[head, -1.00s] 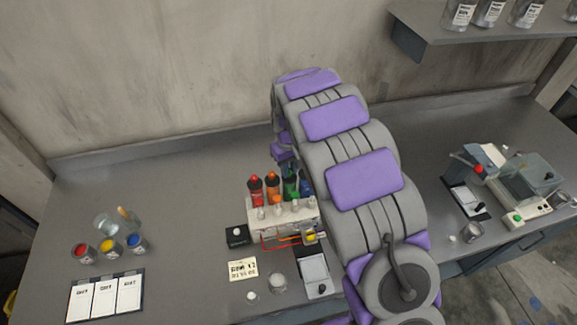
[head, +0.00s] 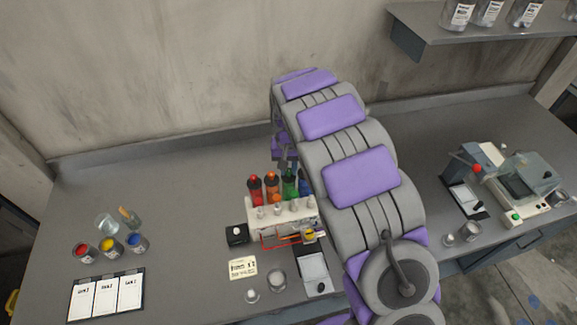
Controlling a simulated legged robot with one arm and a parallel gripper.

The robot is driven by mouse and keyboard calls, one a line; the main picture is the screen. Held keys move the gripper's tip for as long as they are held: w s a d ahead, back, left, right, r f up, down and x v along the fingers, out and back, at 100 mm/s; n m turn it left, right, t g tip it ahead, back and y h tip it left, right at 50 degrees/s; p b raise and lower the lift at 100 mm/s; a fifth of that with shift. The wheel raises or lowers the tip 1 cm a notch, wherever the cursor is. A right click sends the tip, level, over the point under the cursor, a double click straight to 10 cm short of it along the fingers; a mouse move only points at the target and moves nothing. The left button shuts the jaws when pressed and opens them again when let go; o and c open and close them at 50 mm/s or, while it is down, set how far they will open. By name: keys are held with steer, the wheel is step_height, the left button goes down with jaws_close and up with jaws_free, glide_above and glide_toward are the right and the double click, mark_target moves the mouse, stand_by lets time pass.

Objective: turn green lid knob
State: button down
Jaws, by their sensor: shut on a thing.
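A green bottle (head: 289,186) stands in a row of coloured bottles at the back of the white dispenser rack (head: 283,222) in the middle of the bench. My gripper (head: 288,168) is directly above the green bottle, pointing down, partly hidden by my arm. It is shut on the green lid knob at the bottle's top. The knob itself is small and mostly covered by the fingers, so its angle cannot be told.
Red (head: 255,190) and orange (head: 272,188) bottles stand close left of the green one, a blue bottle (head: 305,188) close right, partly behind my arm. Paint pots and label cards (head: 107,294) lie at the left; a machine (head: 525,180) stands at the right. The back left bench is clear.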

steer(key=c, duration=1)
jaws_free()
steer(key=shift+a, duration=0.15)
steer(key=shift+o, duration=0.2)
step_height(320, 180, up, 17)
steer(key=shift+r, duration=0.15)
